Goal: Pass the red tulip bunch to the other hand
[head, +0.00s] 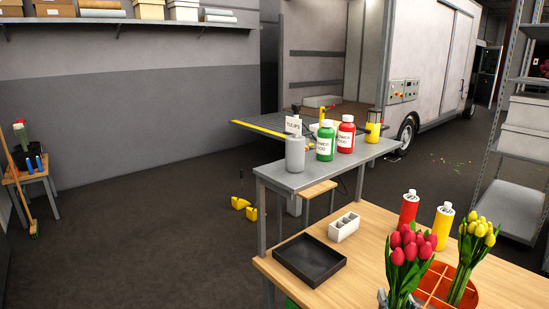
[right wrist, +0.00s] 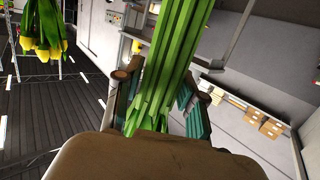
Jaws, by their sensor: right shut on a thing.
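The red tulip bunch (head: 411,243) is upright in the head view at the lower right, blooms up and green stems down. My right gripper (head: 383,298) shows only as a small grey part beside the stems at the bottom edge. In the right wrist view the green stems (right wrist: 172,60) run between the fingers of my right gripper (right wrist: 163,92), which is shut on them. The blooms are outside that view. My left gripper is in neither view.
An orange divided crate (head: 471,297) stands behind the red bunch, with a yellow tulip bunch (head: 477,240) at its right. Red (head: 409,207) and yellow (head: 443,226) bottles stand behind. A black tray (head: 309,260) and white divided holder (head: 344,227) are left on the wooden table.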

